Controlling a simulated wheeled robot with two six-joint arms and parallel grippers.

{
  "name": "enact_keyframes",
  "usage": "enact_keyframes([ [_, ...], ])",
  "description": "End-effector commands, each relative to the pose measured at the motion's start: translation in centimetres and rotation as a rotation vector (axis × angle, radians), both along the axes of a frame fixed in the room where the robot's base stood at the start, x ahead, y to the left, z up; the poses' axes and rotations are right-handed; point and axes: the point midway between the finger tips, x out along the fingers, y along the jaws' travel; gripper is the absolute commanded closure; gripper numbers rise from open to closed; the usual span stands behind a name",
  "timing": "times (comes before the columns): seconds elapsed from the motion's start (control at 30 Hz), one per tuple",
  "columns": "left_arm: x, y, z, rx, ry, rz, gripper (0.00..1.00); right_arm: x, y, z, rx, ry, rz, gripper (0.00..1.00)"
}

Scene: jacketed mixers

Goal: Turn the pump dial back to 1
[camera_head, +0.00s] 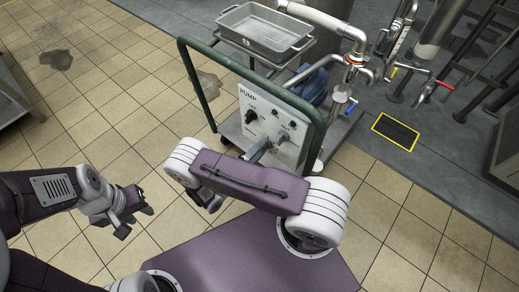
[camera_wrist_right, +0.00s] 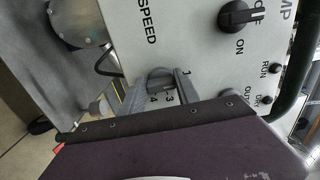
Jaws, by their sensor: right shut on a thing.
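The pump panel (camera_head: 262,108) is a pale plate marked PUMP, mounted on a cart. In the head view my right gripper (camera_head: 264,149) reaches the panel's lower part. My left gripper (camera_head: 138,213) is open and empty over the floor.
A black ON/OFF knob (camera_wrist_right: 236,16) and small RUN, OUT and DRY fittings are close to the dial. A green cart frame (camera_head: 200,88) surrounds the panel. A metal tray (camera_head: 264,30) and pipes stand behind.

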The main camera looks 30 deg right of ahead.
Motion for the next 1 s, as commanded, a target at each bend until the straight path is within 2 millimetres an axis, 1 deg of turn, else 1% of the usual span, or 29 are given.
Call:
enact_keyframes([
  [0.03, 0.0, 0.0, 0.0, 0.000, 0.000, 0.000, 0.64, 0.0, 0.0, -0.1, 0.001, 0.003, 0.000, 0.54],
  [0.07, 0.0, 0.0, 0.0, 0.000, 0.000, 0.000, 0.64, 0.0, 0.0, -0.1, 0.001, 0.003, 0.000, 0.45],
  [0.1, 0.0, 0.0, 0.0, 0.000, 0.000, 0.000, 0.64, 0.0, 0.0, -0.1, 0.001, 0.003, 0.000, 0.40],
  [0.37, 0.0, 0.0, 0.0, 0.000, 0.000, 0.000, 0.64, 0.0, 0.0, 0.0, 0.001, 0.000, 0.001, 0.40],
  [0.43, 0.0, 0.0, 0.1, 0.000, 0.000, 0.000, 0.64, -0.1, 0.4, 0.0, 0.000, 0.000, 0.003, 0.40],
  [0.53, 0.0, 0.0, 0.5, 0.000, 0.000, 0.000, 0.64, -0.7, 2.0, 0.1, 0.002, -0.001, 0.007, 0.40],
  [0.7, 0.0, 0.0, 0.9, 0.000, 0.000, 0.000, 0.64, -2.2, 5.7, 0.0, 0.002, -0.002, 0.007, 0.40],
  [0.8, 0.0, 0.0, 1.0, 0.000, 0.000, 0.000, 0.64, -2.9, 7.2, 0.0, 0.001, -0.001, 0.004, 0.40],
  [0.9, 0.0, 0.0, 1.0, 0.000, 0.000, 0.000, 0.64, -3.3, 8.1, -0.1, 0.001, 0.001, 0.002, 0.40],
  [1.0, 0.0, 0.0, 1.0, 0.000, 0.000, 0.000, 0.64, -3.5, 8.4, -0.1, 0.001, 0.002, 0.001, 0.40],
])
